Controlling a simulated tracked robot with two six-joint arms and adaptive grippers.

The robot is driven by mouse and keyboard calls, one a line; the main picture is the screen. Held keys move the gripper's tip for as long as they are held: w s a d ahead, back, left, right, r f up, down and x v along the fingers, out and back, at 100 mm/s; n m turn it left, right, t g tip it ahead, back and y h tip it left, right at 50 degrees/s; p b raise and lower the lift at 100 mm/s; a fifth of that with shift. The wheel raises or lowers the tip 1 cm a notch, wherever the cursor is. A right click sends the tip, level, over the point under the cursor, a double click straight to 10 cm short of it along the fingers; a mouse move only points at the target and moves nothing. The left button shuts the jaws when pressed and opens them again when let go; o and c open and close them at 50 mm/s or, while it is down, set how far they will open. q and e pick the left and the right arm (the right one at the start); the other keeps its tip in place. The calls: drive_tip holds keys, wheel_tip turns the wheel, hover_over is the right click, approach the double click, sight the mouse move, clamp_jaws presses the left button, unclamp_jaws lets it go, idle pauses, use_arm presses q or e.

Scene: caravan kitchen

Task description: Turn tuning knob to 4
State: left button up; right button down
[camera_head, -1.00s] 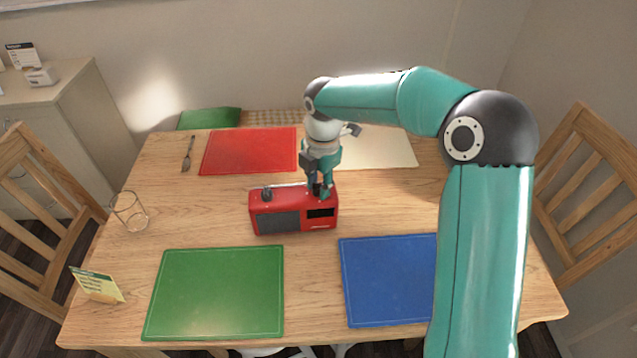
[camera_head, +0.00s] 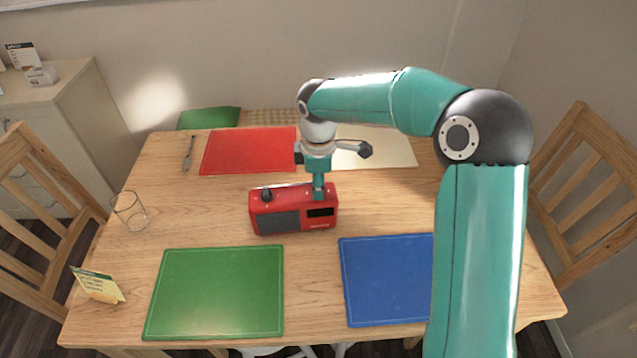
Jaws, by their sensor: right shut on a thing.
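A red radio (camera_head: 294,222) stands upright in the middle of the wooden table, with a dark speaker grille at its left and a dark display at its right. One black knob (camera_head: 266,194) shows on top at its left end. My right gripper (camera_head: 318,194) points down onto the top right of the radio and is shut on the tuning knob there. Its fingers hide that knob, and its number marks cannot be read. My left gripper is not in view.
Green (camera_head: 215,292), blue (camera_head: 385,280), red (camera_head: 249,151) and cream (camera_head: 375,148) placemats lie around the radio. A glass (camera_head: 130,211), a fork (camera_head: 189,153) and a yellow card (camera_head: 97,285) are on the left. Chairs stand at both sides.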

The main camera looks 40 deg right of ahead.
drive_tip(key=m, duration=0.6)
drive_tip(key=shift+m, duration=0.3)
drive_tip(key=m, duration=0.5)
drive_tip(key=shift+g, duration=0.3)
drive_tip(key=m, duration=0.5)
drive_tip(key=shift+w+m, duration=0.1)
drive_tip(key=shift+m, duration=0.3)
drive_tip(key=m, duration=0.6)
drive_tip(key=shift+g, duration=0.3)
drive_tip(key=c, duration=0.9)
unclamp_jaws()
